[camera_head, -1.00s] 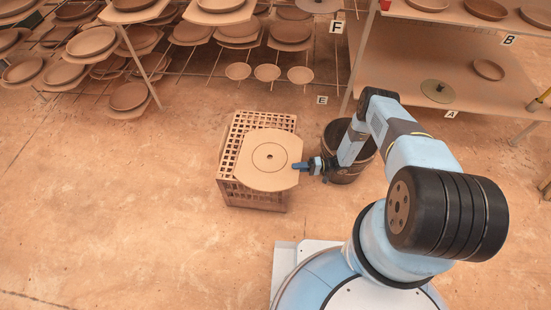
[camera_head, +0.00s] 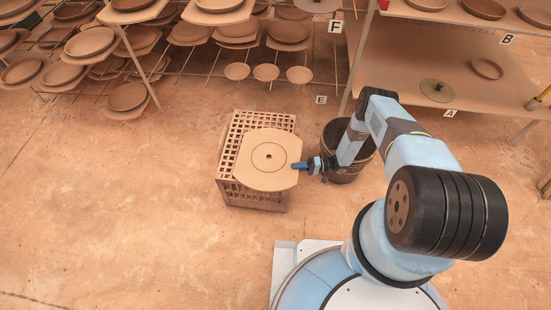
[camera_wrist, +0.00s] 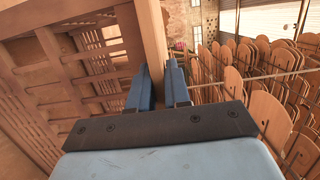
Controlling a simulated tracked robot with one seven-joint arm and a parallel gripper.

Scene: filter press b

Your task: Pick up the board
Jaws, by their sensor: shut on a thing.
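The board (camera_head: 255,173) is a flat tan piece with rounded sides, a drawn ring and a small centre hole. In the head view it is over the top of the slatted crate (camera_head: 240,196). My gripper (camera_head: 299,166) is at the board's right edge, with its blue fingers on that edge. In the wrist view the blue fingers of my gripper (camera_wrist: 162,85) stand on either side of the board (camera_wrist: 151,35), which shows edge-on between them. Whether the board still touches the crate is hard to tell.
A dark bucket (camera_head: 347,172) stands just right of the crate, beside my arm. Racks with round plates (camera_head: 90,42) stand at the back left. A shelf (camera_head: 415,60) marked A and B is at the back right. The floor at left and front is clear.

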